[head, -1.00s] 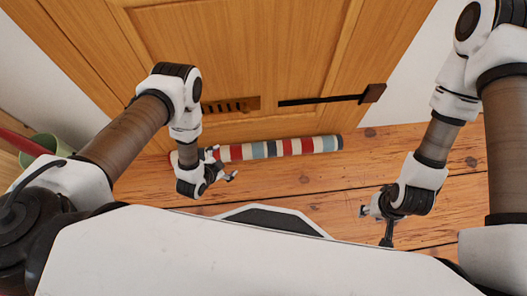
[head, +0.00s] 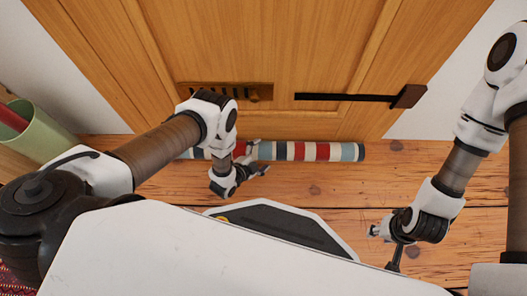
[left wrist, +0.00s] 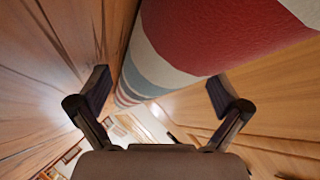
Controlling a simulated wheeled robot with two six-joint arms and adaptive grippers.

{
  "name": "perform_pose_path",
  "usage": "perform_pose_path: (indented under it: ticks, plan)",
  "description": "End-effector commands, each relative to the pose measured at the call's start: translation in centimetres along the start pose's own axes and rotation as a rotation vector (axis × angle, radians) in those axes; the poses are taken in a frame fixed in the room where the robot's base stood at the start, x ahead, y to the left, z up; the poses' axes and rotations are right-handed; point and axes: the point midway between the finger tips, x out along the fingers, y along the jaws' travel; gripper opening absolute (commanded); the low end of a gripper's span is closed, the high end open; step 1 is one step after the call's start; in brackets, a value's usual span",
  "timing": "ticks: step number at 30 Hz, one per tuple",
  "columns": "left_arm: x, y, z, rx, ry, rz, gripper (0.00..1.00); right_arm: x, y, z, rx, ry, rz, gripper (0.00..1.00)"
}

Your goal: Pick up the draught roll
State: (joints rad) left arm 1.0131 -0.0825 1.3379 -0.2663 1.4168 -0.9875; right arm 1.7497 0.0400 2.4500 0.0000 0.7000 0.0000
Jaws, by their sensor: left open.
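The draught roll (head: 300,151) is a long striped tube in red, cream, blue and dark bands. It lies on the floor along the foot of the wooden door. My left gripper (head: 256,158) is at the near side of the roll, left of its middle, and its arm hides part of the roll. In the left wrist view the roll (left wrist: 215,35) fills the top, just beyond the open, empty fingers (left wrist: 160,100). I cannot tell whether they touch it. My right gripper (head: 384,244) is over the floor at the right, apart from the roll; its finger opening is unclear.
The wooden door (head: 290,40) rises right behind the roll, with a dark bar (head: 350,97) and a slotted vent (head: 222,92) on it. A green bin (head: 42,132) with a red item stands at the left. The plank floor (head: 300,190) between the grippers is clear.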

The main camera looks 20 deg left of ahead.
Motion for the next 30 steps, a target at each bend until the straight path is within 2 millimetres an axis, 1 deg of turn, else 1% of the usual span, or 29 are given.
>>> perform_pose_path:
  ticks: [1, 2, 3, 5, 6, 8, 9, 10, 20, 23, 30]
  plan:
    - [-0.1, -0.1, 0.0, 0.000, 0.000, 0.000, 1.00, -0.1, 0.0, 0.0, 0.000, 0.001, 0.000, 0.40]
    - [-0.1, -0.1, 0.0, 0.000, 0.000, 0.000, 0.96, -0.1, 0.0, 0.0, 0.000, 0.001, 0.000, 0.40]
    - [-0.1, -0.1, 0.0, 0.000, 0.000, 0.000, 0.82, -0.1, 0.0, 0.0, 0.000, 0.001, 0.000, 0.40]
    - [-0.1, -0.1, 0.0, 0.000, 0.000, 0.000, 0.61, -0.1, 0.0, 0.0, 0.000, 0.001, 0.000, 0.40]
    - [-0.1, 0.0, 0.0, -0.001, 0.000, 0.000, 0.47, -0.1, 0.0, 0.0, 0.000, 0.001, 0.000, 0.40]
    - [-0.1, 0.0, 0.0, -0.001, 0.000, 0.002, 0.26, -0.1, 0.0, 0.0, 0.000, 0.000, 0.000, 0.40]
    - [-0.1, 0.0, 0.0, -0.001, 0.000, 0.002, 0.11, -0.1, 0.0, 0.0, 0.000, 0.000, 0.000, 0.40]
    - [-0.1, 0.1, 0.0, -0.001, 0.000, 0.003, 0.08, -0.1, 0.0, 0.0, 0.000, 0.000, 0.000, 0.40]
    - [-0.3, -0.1, -0.3, -0.002, 0.002, 0.005, 0.07, -0.4, 0.0, 0.0, 0.000, 0.000, 0.000, 0.40]
    - [-0.6, -0.5, -0.7, -0.002, 0.001, 0.005, 0.07, -0.9, 0.0, 0.0, 0.000, 0.000, 0.000, 0.40]
    - [-1.6, -2.3, -2.1, -0.001, 0.002, 0.001, 0.07, -2.6, 0.0, 0.0, 0.000, 0.000, 0.000, 0.40]
